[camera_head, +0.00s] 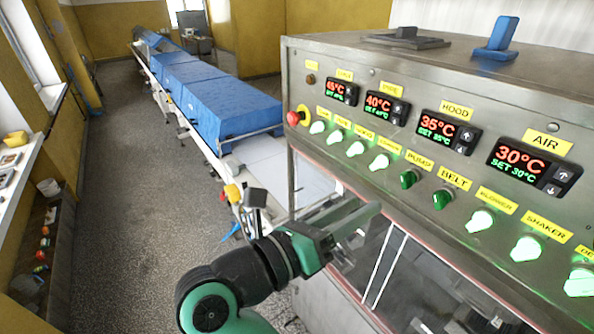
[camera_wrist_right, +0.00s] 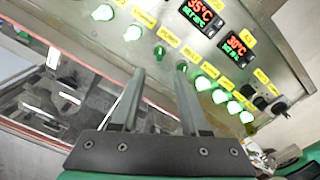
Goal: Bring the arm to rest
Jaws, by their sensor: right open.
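My right arm (camera_head: 235,285) comes in from the bottom of the head view. Its right gripper (camera_head: 362,208) points right, in front of the machine's lower window and below the control panel (camera_head: 345,120). In the right wrist view the gripper (camera_wrist_right: 160,75) has its two fingers apart, with nothing between them. The panel's knobs lie beyond the fingertips; I cannot tell how close they are. The pump knob (camera_head: 409,178) and belt knob (camera_head: 443,198) look darker than the brightly lit blower knob (camera_head: 480,221). My left gripper is not in view.
A red emergency button (camera_head: 297,116) sticks out at the panel's left end. A conveyor with blue covers (camera_head: 215,100) runs away to the back left. The grey floor (camera_head: 125,190) left of it is open. A side bench (camera_head: 25,165) stands at the far left.

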